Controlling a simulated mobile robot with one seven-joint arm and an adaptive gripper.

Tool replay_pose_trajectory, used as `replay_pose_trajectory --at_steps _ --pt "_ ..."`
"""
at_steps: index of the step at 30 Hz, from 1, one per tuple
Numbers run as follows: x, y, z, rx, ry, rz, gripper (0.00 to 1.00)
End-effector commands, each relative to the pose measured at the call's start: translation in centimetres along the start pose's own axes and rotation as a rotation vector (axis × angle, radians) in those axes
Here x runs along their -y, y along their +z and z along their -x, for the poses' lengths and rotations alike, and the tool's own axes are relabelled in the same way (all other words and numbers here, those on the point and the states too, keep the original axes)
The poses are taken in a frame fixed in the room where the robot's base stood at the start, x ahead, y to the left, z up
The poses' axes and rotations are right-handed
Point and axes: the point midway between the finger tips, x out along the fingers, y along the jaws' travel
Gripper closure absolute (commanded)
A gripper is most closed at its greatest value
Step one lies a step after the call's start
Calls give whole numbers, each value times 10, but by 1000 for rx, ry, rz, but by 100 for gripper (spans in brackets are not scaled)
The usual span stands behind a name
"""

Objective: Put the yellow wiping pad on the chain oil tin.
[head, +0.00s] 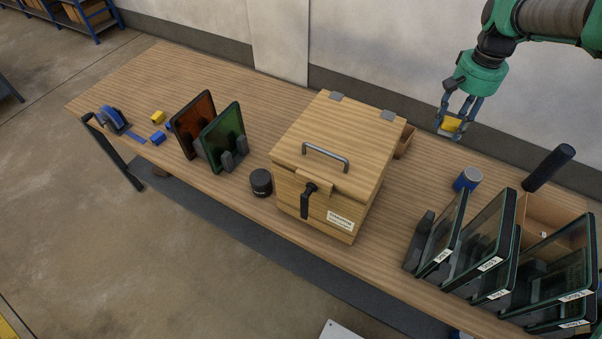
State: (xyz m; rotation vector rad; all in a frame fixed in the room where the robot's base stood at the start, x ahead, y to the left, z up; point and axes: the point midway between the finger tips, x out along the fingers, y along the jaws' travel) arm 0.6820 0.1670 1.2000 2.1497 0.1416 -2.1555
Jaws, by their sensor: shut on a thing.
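My gripper (451,121) hangs from the arm at the upper right, above the back edge of the table. It is shut on a yellow pad (453,125), held between its fingers clear of the tabletop. A short blue tin (466,181) with a pale grey top stands upright on the table, below and slightly right of the gripper in the picture. Nothing lies on its top. A black round tin (261,182) stands left of the wooden box. No label is readable on either tin, so I cannot tell for certain which holds chain oil.
A large closed wooden box (330,160) with a handle stands mid-table. Framed panels (486,240), an open box (541,214) and a dark cylinder (549,167) crowd the right. A small yellow block (157,118) and blue items lie at left. Bare table surrounds the blue tin's left side.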

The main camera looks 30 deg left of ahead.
Motion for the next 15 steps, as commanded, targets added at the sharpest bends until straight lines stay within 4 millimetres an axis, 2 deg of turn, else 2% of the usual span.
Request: replay_pose_trajectory --at_steps 7,15 --pt "76 -4 2 -1 0 97 77" --pt "171 3 3 0 1 217 77"
